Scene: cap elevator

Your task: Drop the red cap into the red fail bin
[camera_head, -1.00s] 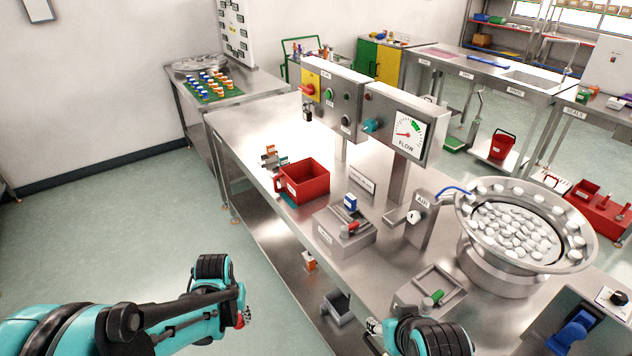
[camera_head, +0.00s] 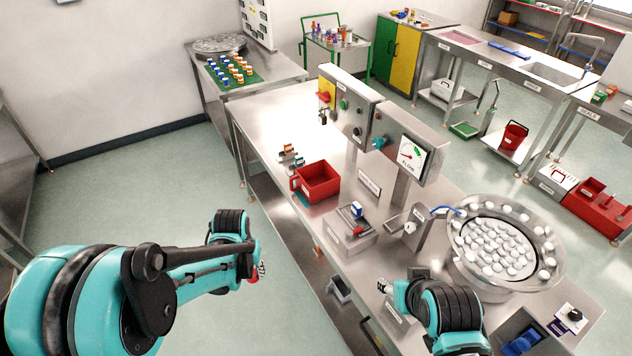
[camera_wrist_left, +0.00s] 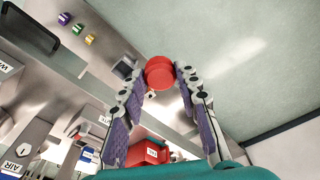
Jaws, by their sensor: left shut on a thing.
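The red cap (camera_wrist_left: 159,73) is pinched between the fingertips of my left gripper (camera_wrist_left: 160,80) in the left wrist view. In the head view the left gripper (camera_head: 260,272) hangs over the floor in front of the bench, with a bit of red at its tips. The red fail bin (camera_head: 317,182) stands on the bench, beyond and to the right of that gripper, with its open top up. It also shows in the left wrist view (camera_wrist_left: 150,151), partly hidden by my arm. My right gripper (camera_head: 384,286) is near the bench's front edge; its fingers are too unclear to read.
The steel bench (camera_head: 262,125) has a press fixture (camera_head: 350,232) right of the bin and small bottles (camera_head: 290,155) behind it. A control panel (camera_head: 350,108) and flow gauge (camera_head: 410,150) rise behind. A bowl of white caps (camera_head: 497,250) stands at the right. Open floor lies left.

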